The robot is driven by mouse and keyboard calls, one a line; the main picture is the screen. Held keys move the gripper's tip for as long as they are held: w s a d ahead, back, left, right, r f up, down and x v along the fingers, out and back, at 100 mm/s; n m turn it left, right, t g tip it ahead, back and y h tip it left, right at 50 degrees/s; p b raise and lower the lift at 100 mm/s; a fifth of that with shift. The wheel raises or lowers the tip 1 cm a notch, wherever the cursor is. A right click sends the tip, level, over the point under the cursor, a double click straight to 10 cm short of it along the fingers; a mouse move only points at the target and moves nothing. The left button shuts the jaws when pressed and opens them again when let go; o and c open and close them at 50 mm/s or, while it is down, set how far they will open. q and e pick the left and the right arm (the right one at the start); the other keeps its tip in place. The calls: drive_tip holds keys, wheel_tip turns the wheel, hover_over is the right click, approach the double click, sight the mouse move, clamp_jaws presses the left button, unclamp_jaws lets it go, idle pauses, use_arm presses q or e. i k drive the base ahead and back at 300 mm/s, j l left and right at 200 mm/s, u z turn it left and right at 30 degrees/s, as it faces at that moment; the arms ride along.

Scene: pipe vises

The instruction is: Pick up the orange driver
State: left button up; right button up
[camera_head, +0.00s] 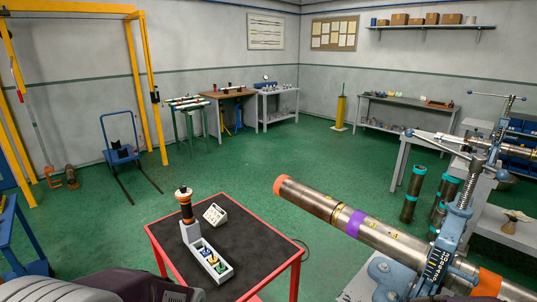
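Neither gripper can be made out in the view. Grey and dark parts at the bottom left edge look like my own body.
A long pipe (370,230) in a blue vise (447,235) spans the right side. Green floor lies open behind the table.

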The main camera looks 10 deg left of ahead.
sight(186, 208)
drive_tip(key=i+l+u, duration=0.4)
drive_tip(key=i, duration=0.15)
drive_tip(key=i+l+u, duration=0.4)
drive_tip(key=i, duration=0.15)
